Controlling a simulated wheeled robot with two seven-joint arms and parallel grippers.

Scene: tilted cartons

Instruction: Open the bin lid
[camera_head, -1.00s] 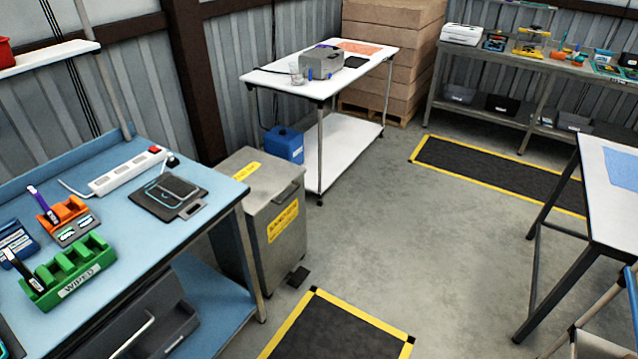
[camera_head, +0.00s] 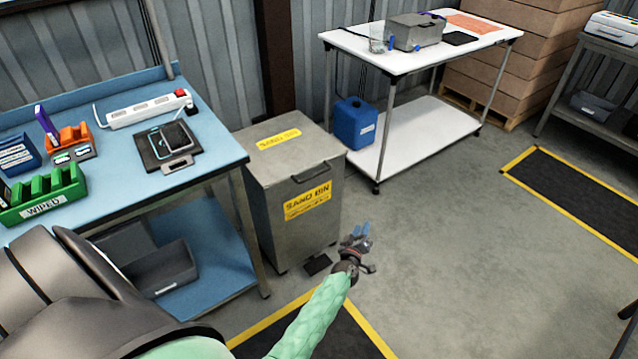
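The sand bin (camera_head: 280,220) is a grey metal box with yellow "SAND BIN" labels on its front and top. Its lid (camera_head: 285,150) is shut, with a dark handle (camera_head: 311,172) at the front edge. A dark pedal (camera_head: 317,265) sits on the floor at its foot. My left arm comes in from the lower left in a green sleeve. My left gripper (camera_head: 361,236) is in front of the bin, to the right of its front face and apart from the handle. Its blue fingertips are small, and their gap is unclear. My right gripper is out of view.
A blue workbench (camera_head: 216,155) stands close to the bin's left side. A white wheeled table (camera_head: 424,128) stands behind it to the right, with a blue jug (camera_head: 355,123) on its lower shelf. A yellow-edged black mat (camera_head: 335,338) lies in front.

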